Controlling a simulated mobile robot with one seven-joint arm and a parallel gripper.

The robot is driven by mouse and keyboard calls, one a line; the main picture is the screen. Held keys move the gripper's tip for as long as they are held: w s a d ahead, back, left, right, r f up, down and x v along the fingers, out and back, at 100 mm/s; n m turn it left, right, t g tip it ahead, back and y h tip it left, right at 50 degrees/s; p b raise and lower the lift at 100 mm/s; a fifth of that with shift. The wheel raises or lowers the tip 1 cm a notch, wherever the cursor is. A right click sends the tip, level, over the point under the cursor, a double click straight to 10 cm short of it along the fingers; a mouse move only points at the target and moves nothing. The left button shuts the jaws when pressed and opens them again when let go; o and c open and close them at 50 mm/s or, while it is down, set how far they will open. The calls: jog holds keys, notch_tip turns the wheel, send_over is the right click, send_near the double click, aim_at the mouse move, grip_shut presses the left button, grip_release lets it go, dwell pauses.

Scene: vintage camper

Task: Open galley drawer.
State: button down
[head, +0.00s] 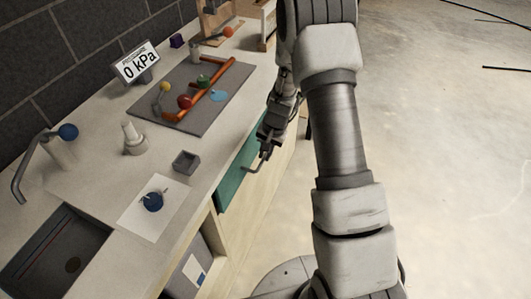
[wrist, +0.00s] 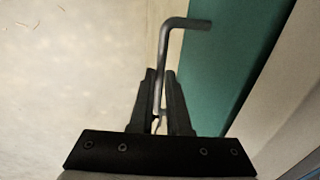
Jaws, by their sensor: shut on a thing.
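The galley drawer has a teal front (head: 238,178) set below the counter's front edge; the teal front also fills the right of the wrist view (wrist: 235,55). A grey bent-bar handle (head: 258,165) sticks out from it, and it shows in the wrist view (wrist: 163,50) with its bent end at the top. My gripper (wrist: 160,112) is shut on the handle, with the bar between its two dark fingers. In the head view my gripper (head: 268,140) is at the drawer front, partly hidden by its own wrist. Whether the drawer stands out from the counter is hard to tell.
The counter (head: 95,175) holds a sink (head: 60,250), a tap (head: 40,155), a small grey box (head: 186,161), a white sheet with a blue ball (head: 152,201), and a grey board (head: 155,95) with orange pipes.

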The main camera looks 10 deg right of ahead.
jog(key=s+d+b, duration=0.4)
jog(key=s+d, duration=0.5)
jog(key=d, duration=0.4)
jog(key=s+d+b, duration=0.5)
jog(key=s+d, duration=0.4)
jog(key=d, duration=0.3)
jog(key=shift+s+d, duration=0.35)
jog(key=c, duration=0.9)
grip_release()
jog(key=shift+r, duration=0.1)
jog(key=d+r+p, duration=0.1)
jog(key=r, duration=0.4)
jog(key=s+r+p, duration=0.1)
jog(key=r, duration=0.5)
jog(key=s+d+r+p, duration=0.1)
jog(key=r, duration=0.5)
jog(key=shift+d, duration=0.35)
